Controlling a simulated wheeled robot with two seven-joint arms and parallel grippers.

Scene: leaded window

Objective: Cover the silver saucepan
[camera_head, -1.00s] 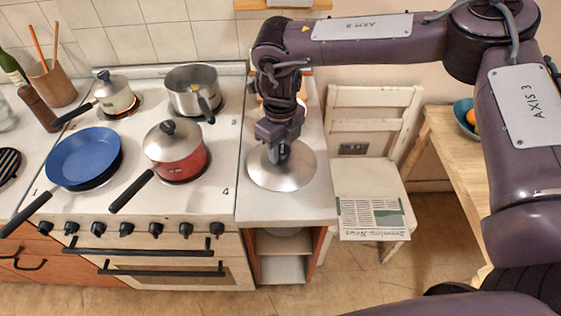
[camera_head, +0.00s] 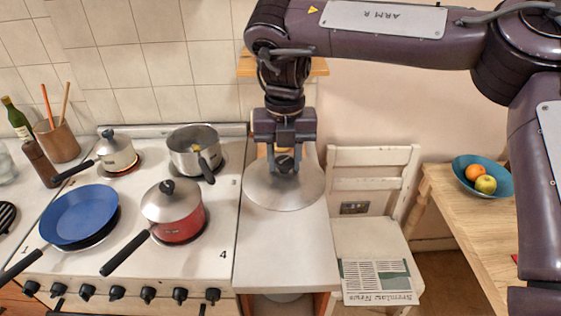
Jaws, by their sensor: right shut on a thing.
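The silver saucepan (camera_head: 187,157) stands uncovered on the back right burner, its dark handle pointing toward the front right. Something yellowish shows inside it. My right gripper (camera_head: 285,166) is shut on the knob of a large round silver lid (camera_head: 284,192). The lid is over the white counter to the right of the stove, right of the saucepan; it appears raised above the counter. My left gripper is not in view.
A chair (camera_head: 370,235) and a wooden table with a fruit bowl (camera_head: 483,177) are on the right.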

